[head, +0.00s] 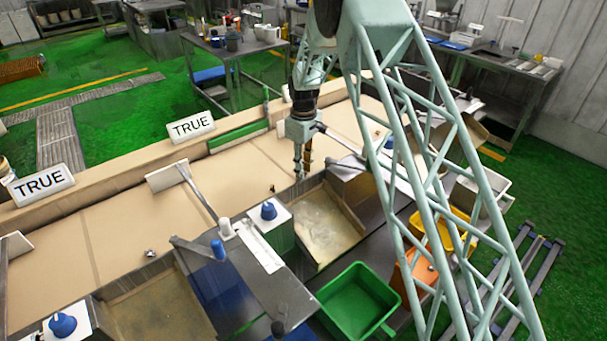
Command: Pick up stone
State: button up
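My gripper (303,168) points straight down over the tan belt, near its front edge and just behind a tan tray. Its two fingers look narrow and close together. I cannot tell whether they are open or shut, or whether anything is between them. A small dark lump (272,188), perhaps a stone, lies on the belt to the left of the gripper and apart from it. Another small grey lump (150,253), also perhaps a stone, lies further left near the belt's front edge.
A paddle arm (197,190) crosses the belt left of my gripper. A blue-knobbed box (268,212) stands in front. A tan tray (325,222), green bin (357,300), orange bin (414,275) and yellow bin (432,230) are nearby. "TRUE" signs (191,126) stand along the back rail.

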jog(key=c, duration=0.5)
jog(key=shift+r, duration=0.15)
jog(key=shift+r, duration=4.85)
